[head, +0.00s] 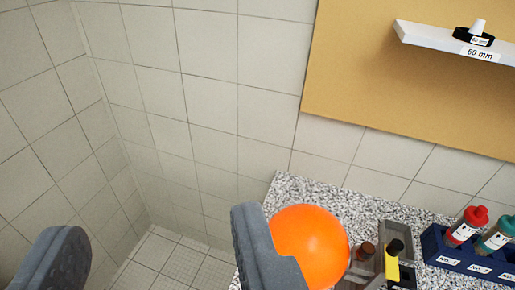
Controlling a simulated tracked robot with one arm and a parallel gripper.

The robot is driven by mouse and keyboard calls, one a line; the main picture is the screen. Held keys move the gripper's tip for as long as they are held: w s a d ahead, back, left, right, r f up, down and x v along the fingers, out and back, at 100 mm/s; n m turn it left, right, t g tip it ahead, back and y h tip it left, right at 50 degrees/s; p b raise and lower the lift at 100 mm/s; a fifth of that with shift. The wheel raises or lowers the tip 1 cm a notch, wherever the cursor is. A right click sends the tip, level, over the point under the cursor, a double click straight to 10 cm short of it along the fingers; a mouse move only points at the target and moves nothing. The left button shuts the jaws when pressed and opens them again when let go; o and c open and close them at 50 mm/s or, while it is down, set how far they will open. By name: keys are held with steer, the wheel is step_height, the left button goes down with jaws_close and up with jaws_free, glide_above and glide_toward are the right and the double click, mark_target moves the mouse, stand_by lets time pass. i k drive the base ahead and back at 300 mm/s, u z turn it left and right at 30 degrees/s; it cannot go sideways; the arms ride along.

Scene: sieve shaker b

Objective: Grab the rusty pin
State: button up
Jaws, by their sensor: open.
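My gripper (160,252) is open and empty, with its two dark grey fingers wide apart at the bottom of the head view. Between the fingers I see only tiled wall and floor. A small rust-brown top (366,250) stands in a grey holder on the speckled counter, to the right of my right finger. It may be the rusty pin, but I cannot tell for sure; its lower part is hard to make out. Beside it stands a black and yellow piece (393,257).
An orange ball (322,240) shows just right of my right finger, partly hidden by it. A blue rack (452,258) with red and teal bottles stands on the counter (310,192) at right. A white shelf labelled "60 mm" (430,42) is on a tan board above.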

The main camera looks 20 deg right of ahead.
mark_target(366, 250)
steer(key=z, duration=1)
steer(key=k, duration=0.55)
steer(key=u, duration=0.25)
steer(key=i, duration=1.1)
steer(key=z, duration=0.65)
